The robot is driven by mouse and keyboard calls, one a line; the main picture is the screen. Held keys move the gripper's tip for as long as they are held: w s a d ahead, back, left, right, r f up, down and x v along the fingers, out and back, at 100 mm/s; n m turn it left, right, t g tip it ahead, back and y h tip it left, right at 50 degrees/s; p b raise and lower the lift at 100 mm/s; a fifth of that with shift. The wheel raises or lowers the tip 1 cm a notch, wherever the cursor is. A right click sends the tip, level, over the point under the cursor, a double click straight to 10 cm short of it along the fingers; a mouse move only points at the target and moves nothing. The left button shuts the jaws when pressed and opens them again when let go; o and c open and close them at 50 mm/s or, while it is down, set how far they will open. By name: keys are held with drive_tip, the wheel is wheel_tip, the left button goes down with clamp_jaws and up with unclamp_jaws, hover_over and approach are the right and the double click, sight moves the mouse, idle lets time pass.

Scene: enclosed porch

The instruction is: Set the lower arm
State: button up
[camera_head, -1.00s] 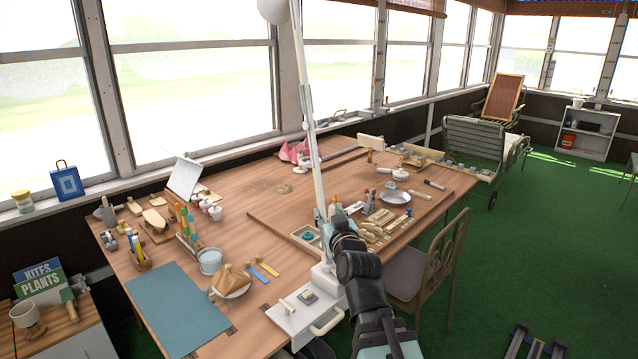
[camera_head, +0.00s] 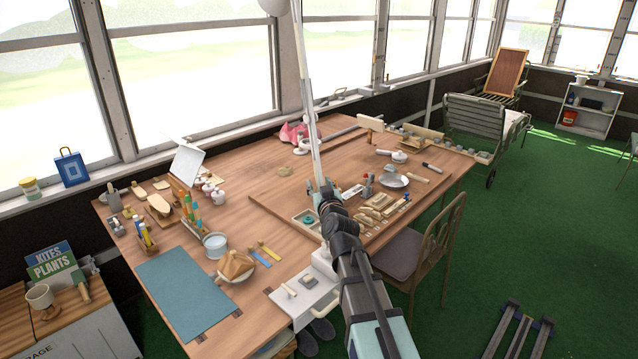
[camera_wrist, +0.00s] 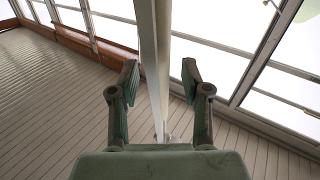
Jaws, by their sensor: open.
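A tall white lamp (camera_head: 308,95) rises in front of the window in the head view, its long arm tilted slightly left, with a round white head (camera_head: 275,5) cut off by the top edge. My gripper (camera_head: 322,190) is up against the lower part of this arm, which my own arm partly hides. In the wrist view my gripper (camera_wrist: 160,82) is open, and the white lamp arm (camera_wrist: 155,50) passes upright between or just beyond its two fingers. I see a gap on both sides and cannot tell any contact. The lamp's lower joint is hidden.
The wooden table (camera_head: 240,190) holds a blue-green mat (camera_head: 185,290), a bowl (camera_head: 236,268), a white box with a handle (camera_head: 303,292) at the front edge and several small tools. A chair (camera_head: 425,250) stands close on the right.

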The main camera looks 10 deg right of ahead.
drive_tip(key=shift+w, duration=0.35)
drive_tip(key=shift+c, duration=0.4)
clamp_jaws()
